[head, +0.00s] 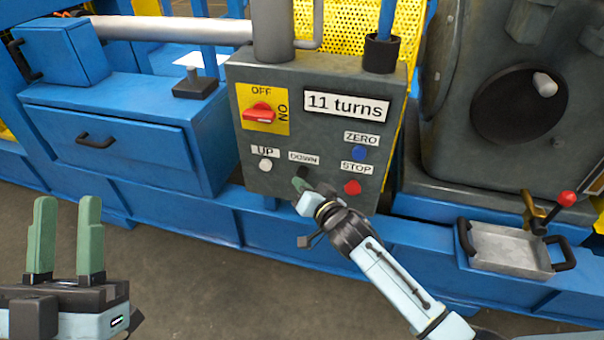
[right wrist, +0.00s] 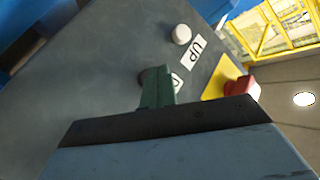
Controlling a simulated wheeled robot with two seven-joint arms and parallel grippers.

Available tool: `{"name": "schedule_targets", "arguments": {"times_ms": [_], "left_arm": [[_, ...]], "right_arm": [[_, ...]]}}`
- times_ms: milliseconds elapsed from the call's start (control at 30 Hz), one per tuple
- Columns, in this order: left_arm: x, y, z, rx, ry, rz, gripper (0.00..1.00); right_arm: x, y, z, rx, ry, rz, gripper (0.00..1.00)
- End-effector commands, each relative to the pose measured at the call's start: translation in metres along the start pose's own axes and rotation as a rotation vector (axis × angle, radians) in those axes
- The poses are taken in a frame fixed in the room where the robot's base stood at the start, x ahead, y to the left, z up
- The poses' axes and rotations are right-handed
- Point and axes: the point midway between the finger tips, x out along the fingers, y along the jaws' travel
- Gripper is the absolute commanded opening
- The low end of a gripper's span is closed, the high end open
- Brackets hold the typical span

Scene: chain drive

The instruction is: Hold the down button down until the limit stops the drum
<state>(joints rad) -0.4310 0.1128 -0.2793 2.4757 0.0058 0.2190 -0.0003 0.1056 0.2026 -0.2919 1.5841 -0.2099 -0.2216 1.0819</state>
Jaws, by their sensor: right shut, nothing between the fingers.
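The grey control box (head: 230,100) shows a display (head: 347,104) reading "11 turns". The black down button (head: 303,172) sits under its DOWN label (head: 304,158), partly hidden by my right gripper (head: 300,184). That gripper is shut and empty, its fingertips at the button. In the right wrist view the green fingers (right wrist: 156,88) overlap the dark button (right wrist: 147,76); I cannot tell whether it is pressed in. The white up button (head: 265,165) is to the left. My left gripper (head: 67,225) is open and empty at the lower left, away from the box.
A red switch (head: 259,112) on a yellow plate, a blue zero button (head: 359,153) and a red stop button (head: 352,187) share the panel. A blue drawer cabinet (head: 120,120) stands left; a metal tray (head: 505,248) is right. The floor in front is clear.

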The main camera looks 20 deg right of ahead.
Motion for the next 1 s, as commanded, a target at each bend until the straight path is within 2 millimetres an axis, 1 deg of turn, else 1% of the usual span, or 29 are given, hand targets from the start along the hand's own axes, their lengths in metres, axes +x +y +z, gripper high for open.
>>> {"name": "schedule_targets", "arguments": {"times_ms": [600, 1000], "left_arm": [[0.0000, 0.0001, 0.0002, 0.000, -0.001, 0.000, 0.36], [0.0022, 0.0001, -0.0025, 0.000, -0.001, 0.000, 0.36]], "right_arm": [[0.0002, 0.0001, -0.0003, 0.000, 0.000, 0.000, 0.00], [0.0061, 0.0045, -0.0046, 0.000, 0.000, 0.000, 0.00]]}}
